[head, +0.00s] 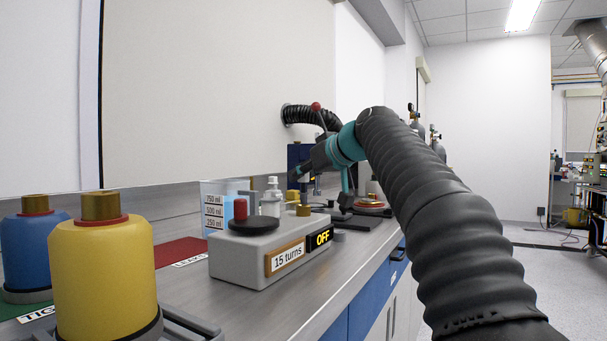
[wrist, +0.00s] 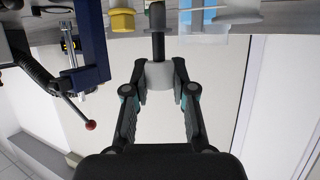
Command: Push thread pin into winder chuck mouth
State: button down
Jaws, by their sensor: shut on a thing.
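My gripper (wrist: 159,78) is shut on a pale grey block with a dark rod (wrist: 158,46), which I take to be the thread pin. The rod points up in the wrist view, towards the bench. In the head view my gripper (head: 296,177) is small and far off, above the bench beyond the winder, and the pin cannot be made out. The winder (head: 243,262) is a grey box marked "15 turns" and "OFF", with a black disc and red knob on top. A brass piece (head: 303,210) shows at its far end; I cannot tell whether it is the chuck.
Yellow (head: 102,275) and blue (head: 30,245) cylinders stand at near left. A blue stand (wrist: 92,45) and a red-tipped lever (wrist: 90,125) are left in the wrist view.

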jog(key=shift+f+b, duration=1)
jog(key=shift+f, duration=0.25)
jog(key=c, duration=0.9)
grip_release()
jog(key=shift+s+r, duration=0.1)
